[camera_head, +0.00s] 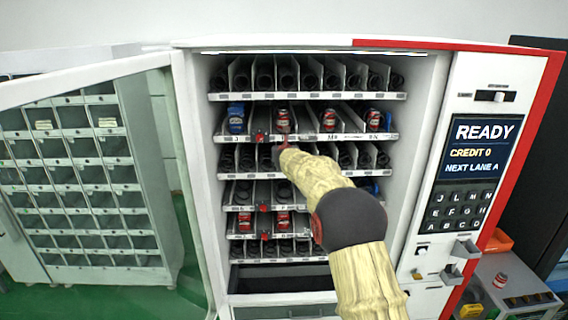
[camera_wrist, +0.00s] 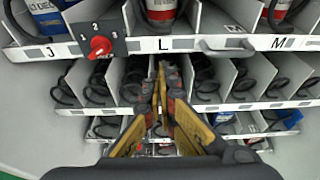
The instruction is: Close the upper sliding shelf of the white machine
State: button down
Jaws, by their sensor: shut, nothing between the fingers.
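The white machine (camera_head: 440,110) stands in front of me with its glass door (camera_head: 158,120) swung open to the left. Its second shelf from the top (camera_head: 350,137) carries a blue can and several red cans. In the wrist view this lettered shelf front (camera_wrist: 205,43), marked J, L and M, is across the top and looks nearer than the shelf below. I cannot tell how far it is slid out. My gripper (camera_head: 283,148) is shut and empty, with its yellow fingertips (camera_wrist: 161,68) just below that front, under the L lane. Contact with the shelf is not clear.
A red dial (camera_wrist: 100,47) sticks out from the J–L shelf front. Lower shelves (camera_wrist: 255,105) with black coils and a few cans are beneath. The control panel (camera_head: 480,150) reads READY. A side table (camera_head: 515,285) with a red can stands at lower right.

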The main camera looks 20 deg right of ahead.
jog(key=f+b+v, duration=0.1)
jog(key=b+v, duration=0.1)
jog(key=v, duration=0.6)
jog(key=s+a+f+n+g+y, duration=0.2)
jog(key=s+a+f+n+y, duration=0.15)
jog(key=a+f+n, duration=0.7)
jog(key=s+a+f+n+g+y+b, duration=0.2)
jog(key=s+n, duration=0.5)
jog(key=s+a+f+n+g+y+b, duration=0.1)
jog(key=s+a+f+n+y+b, duration=0.1)
jog(key=s+n, duration=0.5)
jog(key=s+f+n+g+h+b, duration=0.1)
jog(key=s+f+n+b, duration=0.4)
jog(key=s, duration=0.9)
jog(key=s+d+f+n+g+h+b, duration=0.1)
jog(key=s+f+n+b, duration=0.3)
jog(key=s, duration=1)
jog(key=s+d+f+n+g+h+b, duration=0.1)
jog(key=s+f+n+b, duration=0.4)
jog(key=s+f+b, duration=0.4)
jog(key=s, duration=0.5)
jog(key=shift+n, duration=0.35)
